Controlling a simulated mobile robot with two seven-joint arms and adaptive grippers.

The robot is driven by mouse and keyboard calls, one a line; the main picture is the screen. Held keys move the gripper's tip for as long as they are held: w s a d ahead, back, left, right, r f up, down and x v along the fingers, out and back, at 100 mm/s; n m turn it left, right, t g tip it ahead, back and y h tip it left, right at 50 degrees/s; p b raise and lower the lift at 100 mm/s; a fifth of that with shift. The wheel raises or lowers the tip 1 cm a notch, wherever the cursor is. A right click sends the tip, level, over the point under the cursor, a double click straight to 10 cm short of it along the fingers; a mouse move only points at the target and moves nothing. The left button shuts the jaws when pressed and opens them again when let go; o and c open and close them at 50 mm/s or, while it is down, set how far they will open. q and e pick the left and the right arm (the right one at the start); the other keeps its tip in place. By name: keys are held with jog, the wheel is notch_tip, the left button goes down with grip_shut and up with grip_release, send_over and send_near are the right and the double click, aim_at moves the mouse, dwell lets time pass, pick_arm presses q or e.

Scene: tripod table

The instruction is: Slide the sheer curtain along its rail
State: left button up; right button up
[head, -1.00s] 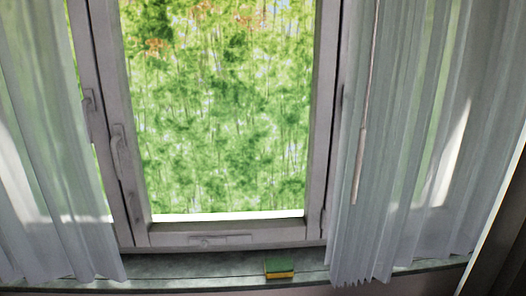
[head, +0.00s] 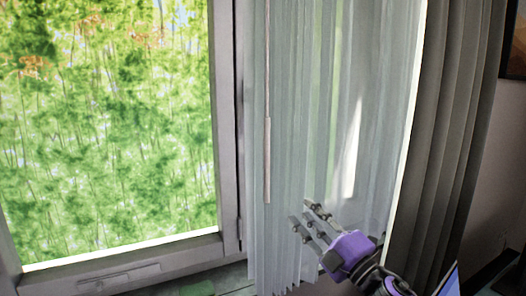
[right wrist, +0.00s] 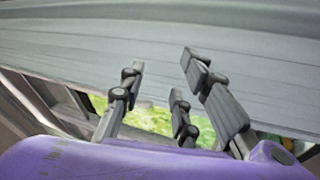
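The sheer curtain (head: 300,120) is pale and pleated and hangs right of the window pane in the head view. Its rail is out of view above. A thin draw rod (head: 267,160) hangs along the curtain's left part. My right gripper (head: 310,222), purple with grey jointed fingers, is in front of the curtain's lower part. Its fingers are spread and hold nothing. In the right wrist view the open fingers (right wrist: 165,75) point at the grey pleated curtain cloth (right wrist: 150,40); whether they touch it I cannot tell. My left gripper is not in view.
A darker, heavy curtain (head: 445,130) hangs just right of the sheer one. The window frame (head: 228,120) and its pane stand at left, with a sill (head: 232,280) below. A picture edge (head: 514,40) shows on the right wall.

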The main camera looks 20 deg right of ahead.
aim_at(267, 137)
jog(key=s+a+r+n+g+y+b, duration=0.1)
jog(key=s+a+r+n+g+y, duration=0.2)
jog(key=r+n, duration=0.9)
jog(key=s+a+r+n+g+y+b, duration=0.1)
jog(key=a+r+n+g+y+b, duration=0.15)
jog(key=r+n+y, duration=0.65)
jog(key=w+f+n+g+h, duration=0.1)
jog(key=w+n+g+h, duration=0.1)
jog(key=n+h, duration=0.3)
jog(key=shift+m+t+h, duration=0.25)
jog(key=shift+m+h, duration=0.25)
jog(key=shift+h, duration=0.1)
jog(key=x, duration=0.2)
jog(key=p+x, duration=0.1)
jog(key=x, duration=0.1)
jog(key=p+x, duration=0.1)
jog(key=x, duration=0.2)
jog(key=shift+w+f, duration=0.2)
jog(key=shift+f, duration=0.1)
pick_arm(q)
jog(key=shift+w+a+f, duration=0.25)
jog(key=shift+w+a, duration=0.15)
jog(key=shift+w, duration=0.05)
pick_arm(e)
jog(key=shift+d, duration=0.1)
jog(key=shift+c, duration=0.2)
